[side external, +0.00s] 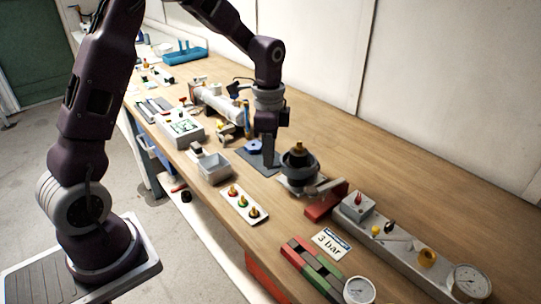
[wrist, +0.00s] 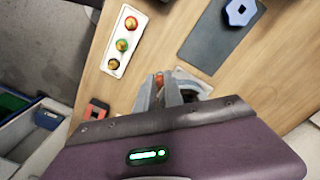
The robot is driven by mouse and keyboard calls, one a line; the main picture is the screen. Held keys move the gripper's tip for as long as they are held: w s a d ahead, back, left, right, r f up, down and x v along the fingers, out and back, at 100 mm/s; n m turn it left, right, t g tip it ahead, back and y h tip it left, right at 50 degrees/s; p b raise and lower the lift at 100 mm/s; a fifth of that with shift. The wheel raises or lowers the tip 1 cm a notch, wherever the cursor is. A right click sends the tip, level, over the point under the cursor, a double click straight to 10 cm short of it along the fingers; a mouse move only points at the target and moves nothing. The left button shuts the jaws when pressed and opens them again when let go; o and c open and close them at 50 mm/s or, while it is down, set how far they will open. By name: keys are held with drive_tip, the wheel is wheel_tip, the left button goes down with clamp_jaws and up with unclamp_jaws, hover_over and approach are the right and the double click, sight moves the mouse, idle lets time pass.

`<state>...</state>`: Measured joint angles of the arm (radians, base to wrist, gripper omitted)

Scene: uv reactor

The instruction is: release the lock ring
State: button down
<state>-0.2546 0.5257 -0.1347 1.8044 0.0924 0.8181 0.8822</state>
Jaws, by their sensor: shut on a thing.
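My gripper (wrist: 172,92) reaches down over the bench, and in the side external view (side external: 268,156) it is beside a dark round fitting. In the wrist view it is shut on a small orange part (wrist: 158,80), mostly hidden by the fingers and my gripper's body.
A white strip with three coloured knobs (side external: 234,212) and a grey open bin (side external: 214,168) are near the bench's front edge. A grey manifold with a gauge (side external: 470,279) and a "3 bar" card (side external: 331,243) are at right. Bare bench lies behind the fitting.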

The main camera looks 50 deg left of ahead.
drive_tip(key=shift+w+a+r+m, duration=0.1)
drive_tip(key=shift+w+a+m, duration=0.4)
drive_tip(key=shift+m, duration=0.55)
drive_tip(key=shift+w+a+m, duration=0.35)
drive_tip(key=shift+a+m, duration=0.25)
drive_tip(key=shift+m, duration=0.45)
drive_tip(key=shift+w+a, duration=0.1)
drive_tip(key=c, duration=1.5)
unclamp_jaws()
drive_tip(key=shift+o, duration=0.2)
wheel_tip(320, 180, up, 7)
drive_tip(key=s+d+r+n+t+y, duration=0.1)
drive_tip(key=s+d+r+n, duration=0.15)
drive_tip(key=s+r, duration=0.2)
drive_tip(key=s+d+r+n+t, duration=0.1)
drive_tip(key=s+d+r+n, duration=0.15)
drive_tip(key=s, duration=0.35)
drive_tip(key=s+d+n+t, duration=0.1)
drive_tip(key=s+d+n, duration=0.1)
drive_tip(key=s+n, duration=0.2)
drive_tip(key=s+d+n+t+h, duration=0.1)
drive_tip(key=s+n, duration=0.3)
drive_tip(key=s, duration=0.7)
drive_tip(key=shift+s+d+r+t, duration=0.15)
drive_tip(key=shift+d+t, duration=0.2)
drive_tip(key=shift+t, duration=0.45)
